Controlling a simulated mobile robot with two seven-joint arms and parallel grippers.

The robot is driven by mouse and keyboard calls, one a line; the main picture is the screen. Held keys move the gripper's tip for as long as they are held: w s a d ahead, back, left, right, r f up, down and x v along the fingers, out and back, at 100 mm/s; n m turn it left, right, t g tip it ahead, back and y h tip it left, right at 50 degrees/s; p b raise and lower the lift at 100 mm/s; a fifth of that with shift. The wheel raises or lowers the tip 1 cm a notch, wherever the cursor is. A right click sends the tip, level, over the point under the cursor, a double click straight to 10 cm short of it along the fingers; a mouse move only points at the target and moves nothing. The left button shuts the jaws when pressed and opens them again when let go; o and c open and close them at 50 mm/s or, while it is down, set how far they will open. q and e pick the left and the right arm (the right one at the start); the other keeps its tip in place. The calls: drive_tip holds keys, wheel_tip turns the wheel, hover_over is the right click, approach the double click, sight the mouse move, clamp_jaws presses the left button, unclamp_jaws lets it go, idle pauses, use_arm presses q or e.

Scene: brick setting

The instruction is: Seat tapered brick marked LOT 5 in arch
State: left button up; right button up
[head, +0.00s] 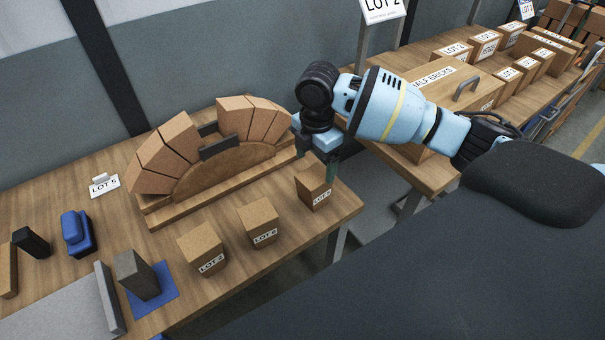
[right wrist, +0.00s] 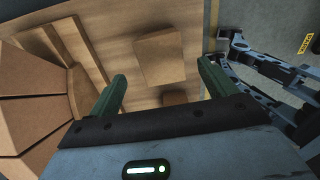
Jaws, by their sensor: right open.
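The arch (head: 165,163) of tapered bricks stands on a curved wooden form, with a gap at its top around a dark plate (head: 219,146). Three tapered bricks stand in front of it: one marked LOT 2 (head: 203,252), a middle one (head: 259,222) and a right one (head: 314,186), whose label numbers are too small to read surely. My right gripper (head: 320,162) is open just above the right brick. In the right wrist view a brick (right wrist: 160,55) lies beyond and between the open fingers (right wrist: 162,88), not gripped. My left gripper is out of view.
A LOT 5 card (head: 104,186) stands left of the arch. A blue tool (head: 77,231) and a dark block (head: 136,274) on a blue mat (head: 160,292) are at the left front. A second bench at right holds a crate (head: 425,100) and labelled boxes.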

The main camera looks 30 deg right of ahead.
sight(314, 176)
drive_tip(key=shift+w, duration=0.2)
drive_tip(key=shift+s+f, duration=0.1)
drive_tip(key=shift+s, duration=0.35)
drive_tip(key=shift+s+f, duration=0.15)
drive_tip(key=shift+f, duration=0.6)
drive_tip(key=shift+w+f, duration=0.2)
drive_tip(key=shift+f, duration=0.3)
wheel_tip(314, 176, down, 5)
drive_tip(key=shift+w+r, duration=0.1)
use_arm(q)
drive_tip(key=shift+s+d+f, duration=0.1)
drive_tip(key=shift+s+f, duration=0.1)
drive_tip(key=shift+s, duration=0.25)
use_arm(e)
drive_tip(key=shift+a, duration=0.1)
